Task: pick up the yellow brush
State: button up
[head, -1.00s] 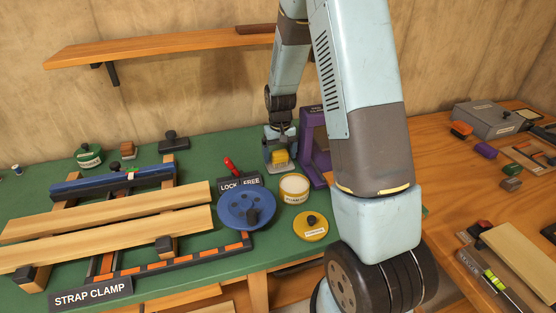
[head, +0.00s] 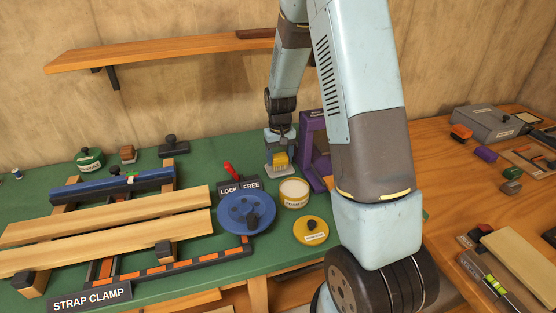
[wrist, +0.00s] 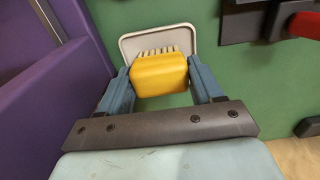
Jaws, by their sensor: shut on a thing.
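The yellow brush (wrist: 160,76) has a yellow block body with pale bristles pointing away from my gripper in the wrist view. It also shows in the head view (head: 280,159). My gripper (wrist: 161,84) has a blue-grey finger on each side of the yellow body and is shut on it. In the head view my gripper (head: 279,150) is at the back of the green bench, just left of a purple stand. A pale rounded tray (wrist: 126,46) lies beneath the brush. I cannot tell whether the bristles touch it.
The purple stand (head: 311,135) is close beside my gripper. In front are an open round tin (head: 294,203), its yellow lid (head: 311,238), a blue disc (head: 234,222) and a red-handled lever (head: 229,168). The strap clamp boards (head: 110,239) fill the left.

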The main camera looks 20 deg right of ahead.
notch_tip(320, 180, up, 2)
jog(key=shift+r, duration=0.25)
jog(key=s+a+r, duration=0.6)
jog(key=s+r, duration=0.4)
jog(key=s, duration=0.2)
jog(key=shift+s, duration=0.35)
jog(key=o, duration=0.5)
jog(key=c, duration=0.4)
